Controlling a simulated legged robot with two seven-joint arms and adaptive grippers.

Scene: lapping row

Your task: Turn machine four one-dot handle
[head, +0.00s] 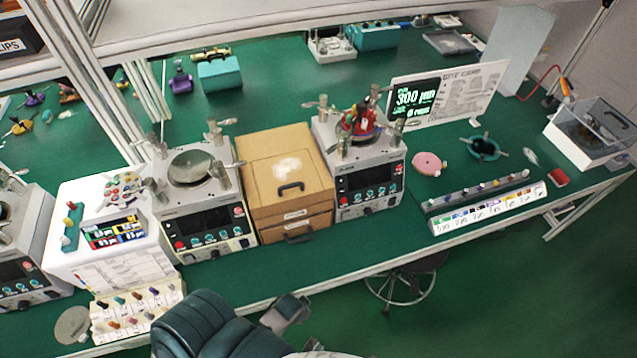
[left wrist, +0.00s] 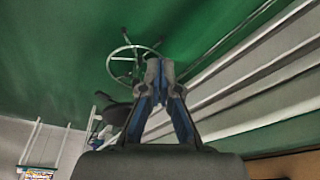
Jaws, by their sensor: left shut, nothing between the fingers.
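A lapping machine (head: 371,180) with a grey body, dark screen and corner posts carries a red fixture (head: 358,122) on top. A second such machine (head: 205,210) stands left of the wooden box, with a round plate on top. A third (head: 25,250) is cut off at the left edge. Handles stick out from the posts, such as one (head: 398,130) on the right machine. Machine numbers and handle dots are too small to read. My left gripper (left wrist: 160,72) is shut and empty in the left wrist view, above the green floor and away from any handle. My right gripper is not visible.
A wooden box (head: 287,170) stands between two machines. A labelled rack (head: 490,213) and clear bin (head: 592,135) are at right.

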